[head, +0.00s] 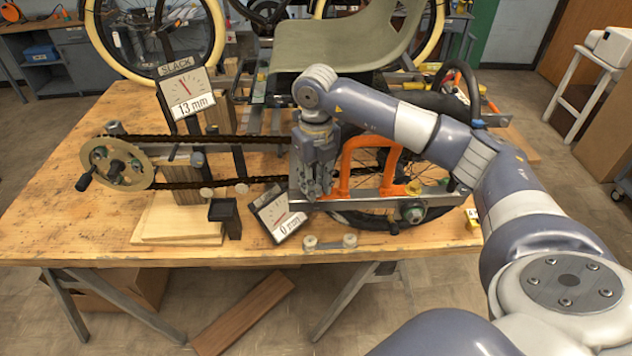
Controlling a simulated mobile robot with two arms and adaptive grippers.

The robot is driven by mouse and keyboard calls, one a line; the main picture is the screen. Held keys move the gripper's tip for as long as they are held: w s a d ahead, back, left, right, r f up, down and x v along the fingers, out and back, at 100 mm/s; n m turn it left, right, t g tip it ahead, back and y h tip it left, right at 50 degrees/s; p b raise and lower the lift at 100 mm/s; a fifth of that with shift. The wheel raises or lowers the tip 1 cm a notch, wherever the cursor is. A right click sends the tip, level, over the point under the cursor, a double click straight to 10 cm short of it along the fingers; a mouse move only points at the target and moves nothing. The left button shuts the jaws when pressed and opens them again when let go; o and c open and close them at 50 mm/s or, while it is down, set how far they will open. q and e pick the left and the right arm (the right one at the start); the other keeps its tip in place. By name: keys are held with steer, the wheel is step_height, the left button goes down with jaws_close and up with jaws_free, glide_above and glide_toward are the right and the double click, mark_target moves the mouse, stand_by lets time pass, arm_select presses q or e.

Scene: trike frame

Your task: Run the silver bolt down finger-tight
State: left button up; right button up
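My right gripper (316,192) points down at the left end of a flat grey metal bar (365,195), in front of the chain. Its fingers are close together, and I cannot tell whether they hold anything. I cannot make out a silver bolt; the gripper may hide it. A brass-coloured bolt head (413,187) sits on the bar further right, near the wheel hub (411,212). An orange fork-shaped part (352,165) stands behind the bar. The chain (215,139) runs left to a tan chainring (117,164). My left gripper is out of view.
A dial marked SLACK (188,92) reads 13 mm; a lower dial (278,212) reads 0 mm. The table's left front is clear.

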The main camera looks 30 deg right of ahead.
stand_by(0.3)
steer(key=n, duration=1.2)
steer(key=shift+c, duration=0.6)
steer(key=c, duration=0.5)
